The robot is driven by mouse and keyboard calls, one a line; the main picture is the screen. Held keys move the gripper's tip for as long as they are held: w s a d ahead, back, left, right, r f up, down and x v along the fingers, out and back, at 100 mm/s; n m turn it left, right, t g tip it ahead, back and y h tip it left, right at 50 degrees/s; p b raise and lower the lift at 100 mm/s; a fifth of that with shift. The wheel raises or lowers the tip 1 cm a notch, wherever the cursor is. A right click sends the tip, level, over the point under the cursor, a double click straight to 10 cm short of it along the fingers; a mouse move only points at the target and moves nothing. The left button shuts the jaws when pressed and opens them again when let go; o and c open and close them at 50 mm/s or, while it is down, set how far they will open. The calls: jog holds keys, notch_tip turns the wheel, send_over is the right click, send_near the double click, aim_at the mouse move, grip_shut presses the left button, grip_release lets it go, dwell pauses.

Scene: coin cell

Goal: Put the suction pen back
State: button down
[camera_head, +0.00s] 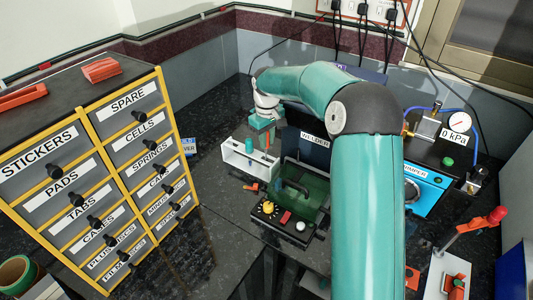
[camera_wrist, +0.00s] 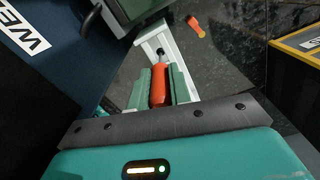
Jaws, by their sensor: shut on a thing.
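My gripper (camera_wrist: 161,82) is shut on the suction pen (camera_wrist: 160,86), an orange-red barrel between the two green fingers. In the head view my gripper (camera_head: 265,125) is at the back, above the white rack (camera_head: 236,156). The rack also shows in the wrist view (camera_wrist: 150,44), just beyond the fingers, with a dark spot near the pen's far end. I cannot tell whether the pen's tip is in the rack or above it.
A small orange item (camera_head: 251,187) lies in front of the rack. The welder (camera_head: 300,190) stands to the right. The labelled drawer cabinet (camera_head: 110,150) fills the left. The blue crimper (camera_head: 425,185) is at the right. Dark bench top is clear between cabinet and rack.

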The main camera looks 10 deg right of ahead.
jog(key=shift+f, duration=2.65)
jog(key=shift+f, duration=0.2)
jog(key=c, duration=1.3)
grip_release()
jog(key=shift+w, duration=0.1)
notch_tip(320, 180, up, 12)
jog(key=shift+r, duration=0.25)
